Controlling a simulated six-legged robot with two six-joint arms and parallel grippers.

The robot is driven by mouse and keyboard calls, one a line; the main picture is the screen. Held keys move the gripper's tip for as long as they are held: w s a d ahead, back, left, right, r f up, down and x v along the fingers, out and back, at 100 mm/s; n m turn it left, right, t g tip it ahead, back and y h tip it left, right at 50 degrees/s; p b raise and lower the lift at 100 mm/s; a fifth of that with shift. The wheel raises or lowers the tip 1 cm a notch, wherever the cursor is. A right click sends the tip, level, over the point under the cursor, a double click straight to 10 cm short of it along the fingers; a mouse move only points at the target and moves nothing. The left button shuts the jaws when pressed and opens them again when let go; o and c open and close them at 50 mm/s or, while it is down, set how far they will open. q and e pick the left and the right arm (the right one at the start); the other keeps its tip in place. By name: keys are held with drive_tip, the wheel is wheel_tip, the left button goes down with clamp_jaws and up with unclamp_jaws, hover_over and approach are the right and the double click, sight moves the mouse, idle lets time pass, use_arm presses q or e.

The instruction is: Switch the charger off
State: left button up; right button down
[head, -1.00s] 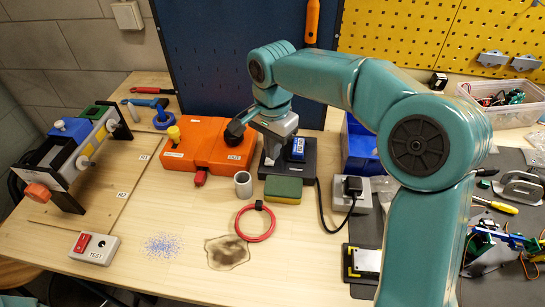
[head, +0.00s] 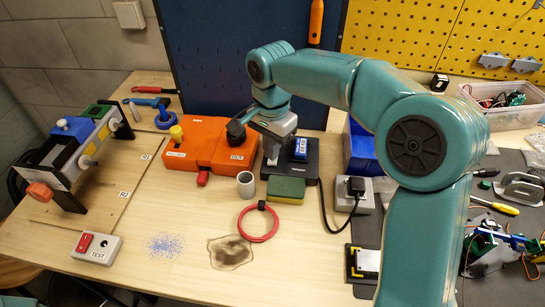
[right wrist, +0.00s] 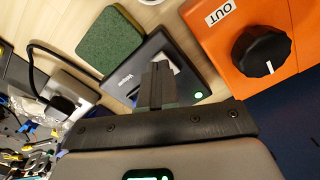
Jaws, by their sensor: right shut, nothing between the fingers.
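The charger (head: 311,160) is a black box on the bench, right of the orange unit, with a blue battery (head: 300,148) on it. In the right wrist view the charger (right wrist: 192,78) shows printed lettering and a lit round green spot (right wrist: 198,95). My right gripper (head: 272,150) points down over the charger's left part. In the right wrist view its shut, empty fingers (right wrist: 160,72) are over the charger, beside the green spot. They hide part of the charger, and I cannot tell whether they touch it. My left gripper is out of view.
The orange unit (head: 210,148) with a black knob (right wrist: 262,52) marked OUT stands close beside the charger. A green sponge (head: 286,190) and a grey cup (head: 245,184) lie in front. A black cable runs to a grey socket box (head: 364,200).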

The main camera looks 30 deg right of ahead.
drive_tip(key=shift+w, duration=0.1)
drive_tip(key=shift+d, duration=0.1)
drive_tip(key=shift+f, duration=0.3)
drive_tip(key=shift+f+b, duration=0.75)
idle(0.3)
drive_tip(key=shift+r, duration=0.15)
drive_tip(key=shift+r+p, duration=0.55)
drive_tip(key=shift+p, duration=0.2)
wheel_tip(320, 180, up, 6)
drive_tip(key=p, duration=0.5)
drive_tip(key=shift+f, duration=0.15)
